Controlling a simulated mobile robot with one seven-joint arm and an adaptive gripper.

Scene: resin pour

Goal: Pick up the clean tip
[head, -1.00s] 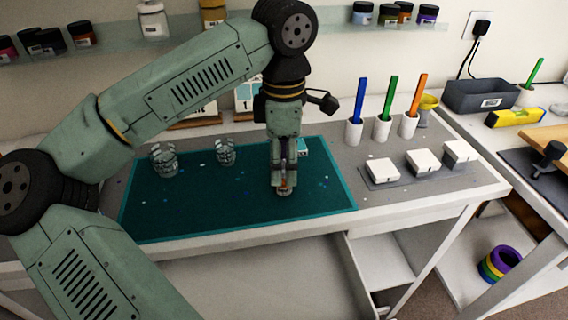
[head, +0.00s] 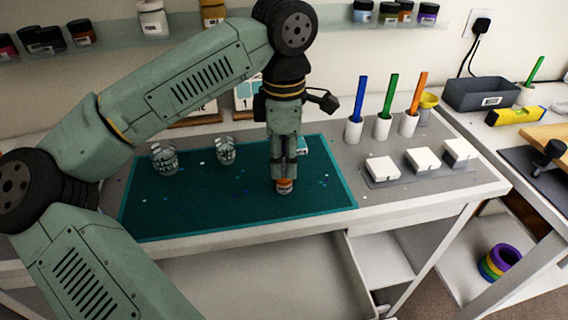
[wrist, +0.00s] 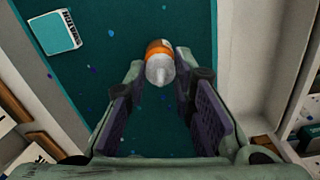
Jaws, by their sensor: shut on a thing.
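A small orange bottle (wrist: 160,47) with a pale, translucent nozzle tip (wrist: 160,71) is between my fingertips (wrist: 160,68) in the wrist view, tip towards the camera. My gripper is shut on this bottle. In the head view my gripper (head: 284,176) points straight down over the teal mat (head: 185,215), and the orange bottle (head: 284,187) shows just below the fingers. Its nozzle is hidden there by the fingers. I cannot tell whether the bottle touches the mat, or whether the tip is clean.
Two clear cups (head: 164,160) (head: 225,152) stand left on the mat. A small white-and-teal box (wrist: 55,33) lies near the gripper. White blocks (head: 382,170) and white holders with coloured sticks (head: 354,130) stand to the right. The mat's front left is clear.

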